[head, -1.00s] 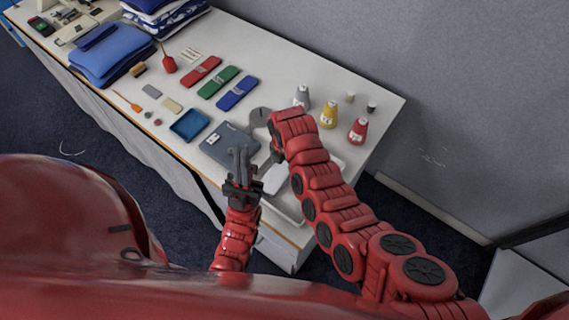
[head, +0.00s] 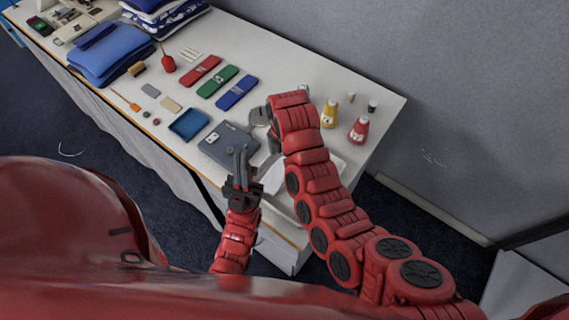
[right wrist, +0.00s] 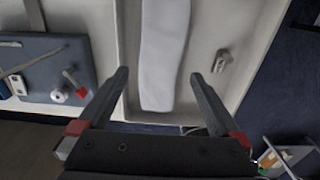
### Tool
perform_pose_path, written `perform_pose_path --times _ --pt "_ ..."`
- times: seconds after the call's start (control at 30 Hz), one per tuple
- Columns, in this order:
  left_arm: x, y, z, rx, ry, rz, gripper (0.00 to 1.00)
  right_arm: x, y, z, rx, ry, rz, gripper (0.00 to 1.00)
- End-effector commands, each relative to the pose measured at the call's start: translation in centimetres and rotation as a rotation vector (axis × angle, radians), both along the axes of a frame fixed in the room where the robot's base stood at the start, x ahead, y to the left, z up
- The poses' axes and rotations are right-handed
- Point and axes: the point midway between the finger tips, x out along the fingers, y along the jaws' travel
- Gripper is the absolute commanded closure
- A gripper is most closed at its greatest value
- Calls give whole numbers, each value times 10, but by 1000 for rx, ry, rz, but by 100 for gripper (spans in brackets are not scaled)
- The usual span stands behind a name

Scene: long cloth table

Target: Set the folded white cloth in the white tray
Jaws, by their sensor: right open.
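The folded white cloth (right wrist: 165,55) lies as a long strip inside the white tray (right wrist: 240,85) in the right wrist view. My right gripper (right wrist: 158,76) is open, its two fingers apart near the close end of the cloth. In the head view my right arm hides part of the tray, and the cloth (head: 268,180) shows as a pale patch left of the arm. My left gripper (head: 241,158) is over the table's front edge beside the grey folder; its jaw opening is unclear.
Yellow (head: 329,114) and red (head: 359,130) bottles stand at the back right. A small metallic item (right wrist: 221,61) is right of the cloth.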

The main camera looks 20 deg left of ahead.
Motion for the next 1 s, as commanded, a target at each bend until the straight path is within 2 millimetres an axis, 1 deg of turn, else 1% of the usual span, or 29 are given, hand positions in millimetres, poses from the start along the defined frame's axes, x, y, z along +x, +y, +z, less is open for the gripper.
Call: perform_pose_path --times 0.03,0.07,0.1,0.17,0.2,0.3,0.5,0.7,0.77,0.87,0.97,1.0 --pt "0 0 -6 0 0 0 100 1 1 8 5 -4 -2 0" --pt "0 0 2 0 0 0 100 1 0 22 5 -2 -1 0" --pt "0 0 5 0 0 0 100 1 0 32 3 -2 -1 0" --pt "0 0 8 0 0 0 100 0 0 44 3 1 0 0" --pt "0 0 13 0 0 0 100 0 -1 49 1 4 -2 0" --pt "0 0 17 0 0 0 100 0 -1 59 1 4 -2 0" --pt "0 0 20 0 0 0 100 0 0 66 1 2 0 0" --pt "0 0 19 0 0 0 100 0 0 65 0 1 -1 0" --pt "0 0 20 0 0 0 100 3 0 64 9 -10 -14 0" --pt "0 0 19 0 0 0 100 20 3 53 60 -73 -99 0" --pt "0 0 19 0 0 0 100 57 4 35 177 -201 -282 0" --pt "0 0 19 0 0 0 100 76 2 30 242 -267 -377 0"
